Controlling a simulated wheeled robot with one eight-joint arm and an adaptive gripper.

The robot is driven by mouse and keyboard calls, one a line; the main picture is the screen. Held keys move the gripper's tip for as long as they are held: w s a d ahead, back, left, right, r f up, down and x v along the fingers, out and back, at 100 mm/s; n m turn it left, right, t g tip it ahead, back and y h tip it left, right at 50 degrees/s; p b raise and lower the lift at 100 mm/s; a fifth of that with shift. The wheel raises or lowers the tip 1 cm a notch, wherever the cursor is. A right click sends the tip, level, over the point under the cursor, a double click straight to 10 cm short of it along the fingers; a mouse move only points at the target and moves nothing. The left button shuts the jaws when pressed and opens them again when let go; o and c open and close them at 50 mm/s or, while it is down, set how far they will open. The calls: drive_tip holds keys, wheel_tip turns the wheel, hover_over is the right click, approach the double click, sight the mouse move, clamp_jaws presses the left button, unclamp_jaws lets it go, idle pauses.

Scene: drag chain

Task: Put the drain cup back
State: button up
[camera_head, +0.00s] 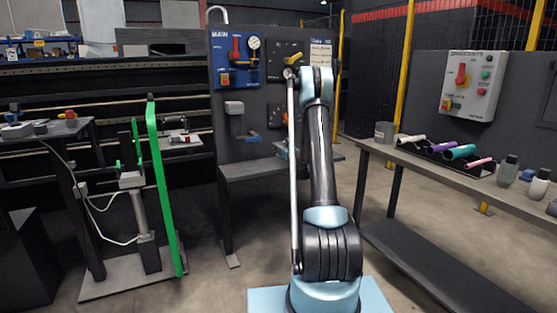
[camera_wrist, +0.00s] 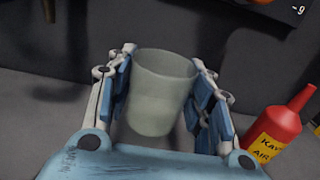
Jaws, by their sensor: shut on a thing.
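The drain cup (camera_wrist: 160,90), a translucent grey-green open-topped cup, stands between the blue-padded fingers of my gripper (camera_wrist: 166,95) in the wrist view. My gripper is shut on it, with fingers against both sides. The cup looks roughly upright over a grey surface. I cannot tell whether its base touches that surface. In the head view my gripper (camera_head: 283,149) is mostly hidden behind my arm, near the small shelf (camera_head: 250,171) below the panel. The cup cannot be made out there.
A red bottle (camera_wrist: 284,125) with a yellow label stands close right of my gripper. The dark panel (camera_head: 229,110) with valves and a gauge rises behind. A right bench (camera_head: 450,178) carries a grey container (camera_head: 384,132), coloured tubes and bottles. A green strip (camera_head: 160,185) stands left.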

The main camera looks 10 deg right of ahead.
drive_tip(key=shift+f, duration=2.4)
drive_tip(key=o, duration=1.1)
drive_tip(key=shift+f, duration=0.1)
